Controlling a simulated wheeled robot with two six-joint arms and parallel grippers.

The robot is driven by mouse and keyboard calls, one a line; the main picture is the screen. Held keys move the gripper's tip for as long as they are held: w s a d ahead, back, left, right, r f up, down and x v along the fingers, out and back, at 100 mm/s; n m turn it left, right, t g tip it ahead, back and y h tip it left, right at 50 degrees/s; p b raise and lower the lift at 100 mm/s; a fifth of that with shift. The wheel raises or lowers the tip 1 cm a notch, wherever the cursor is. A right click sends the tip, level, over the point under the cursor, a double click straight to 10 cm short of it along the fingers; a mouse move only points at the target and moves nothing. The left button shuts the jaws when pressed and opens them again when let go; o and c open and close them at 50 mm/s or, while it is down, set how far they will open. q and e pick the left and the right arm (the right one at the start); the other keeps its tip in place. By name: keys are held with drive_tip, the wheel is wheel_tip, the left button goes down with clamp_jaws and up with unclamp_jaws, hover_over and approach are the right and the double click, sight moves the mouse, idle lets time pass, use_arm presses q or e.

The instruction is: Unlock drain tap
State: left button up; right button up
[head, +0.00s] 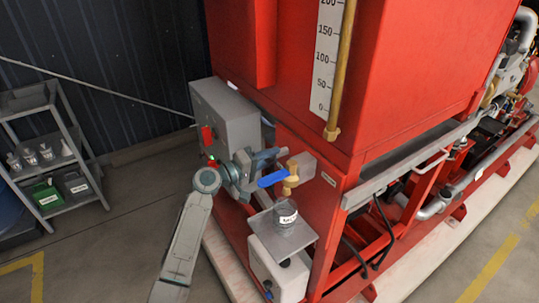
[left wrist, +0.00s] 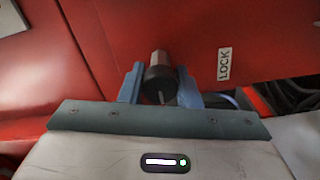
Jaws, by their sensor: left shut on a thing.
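A white LOCK label (left wrist: 224,63) is on the red panel right of the knob. My right gripper is out of view.
A grey control box (head: 226,115) is behind my left gripper. A grey rack (head: 48,150) stands by the dark wall at the left, with clear floor between.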

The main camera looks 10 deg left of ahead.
use_arm(q)
drive_tip(key=shift+n+p, duration=0.35)
drive_tip(key=shift+n, duration=0.65)
drive_tip(key=o, duration=1)
drive_tip(key=b+v, duration=0.4)
drive_tip(key=v, duration=0.6)
drive_tip(key=shift+s+a, duration=0.25)
drive_tip(key=shift+a, duration=0.05)
